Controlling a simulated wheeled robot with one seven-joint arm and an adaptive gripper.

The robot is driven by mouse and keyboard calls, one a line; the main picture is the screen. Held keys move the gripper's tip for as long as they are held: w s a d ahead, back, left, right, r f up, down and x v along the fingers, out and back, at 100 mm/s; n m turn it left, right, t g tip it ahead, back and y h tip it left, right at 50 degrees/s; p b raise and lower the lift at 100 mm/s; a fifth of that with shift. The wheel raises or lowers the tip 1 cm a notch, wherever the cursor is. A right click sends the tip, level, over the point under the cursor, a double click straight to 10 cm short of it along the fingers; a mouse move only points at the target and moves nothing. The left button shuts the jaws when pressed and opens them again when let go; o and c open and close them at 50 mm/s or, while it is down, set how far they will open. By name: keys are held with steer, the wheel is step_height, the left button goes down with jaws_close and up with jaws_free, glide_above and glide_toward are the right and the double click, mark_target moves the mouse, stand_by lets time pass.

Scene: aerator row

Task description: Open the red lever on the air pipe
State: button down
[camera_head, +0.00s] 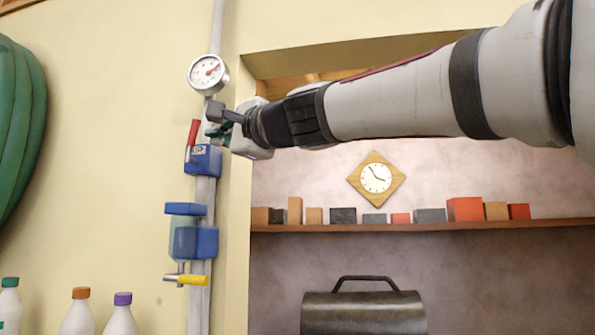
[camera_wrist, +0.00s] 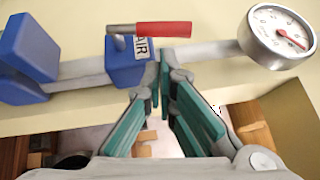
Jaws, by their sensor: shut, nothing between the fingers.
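The red lever (camera_head: 192,137) sits on a blue valve body (camera_head: 203,159) on the grey air pipe (camera_head: 217,28). In the head view it stands roughly upright, along the pipe. In the wrist view the red lever (camera_wrist: 164,29) runs along the pipe, its grey end at the left and its red grip toward the gauge. In the head view my arm partly hides the gripper.
A round gauge (camera_head: 208,74) is above the valve. Below it are a blue-capped unit (camera_head: 186,209) and a yellow lever (camera_head: 192,280). A green hose (camera_head: 22,120), several bottles (camera_head: 78,318) and a shelf (camera_head: 420,226) with blocks surround the pipe.

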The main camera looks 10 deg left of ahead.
mark_target(192, 140)
steer(key=shift+a+p, duration=0.3)
steer(key=shift+a, duration=0.25)
steer(key=shift+a+r+p, duration=0.5)
steer(key=shift+a+p, duration=0.3)
steer(key=shift+p, duration=0.1)
steer(key=shift+d, duration=0.1)
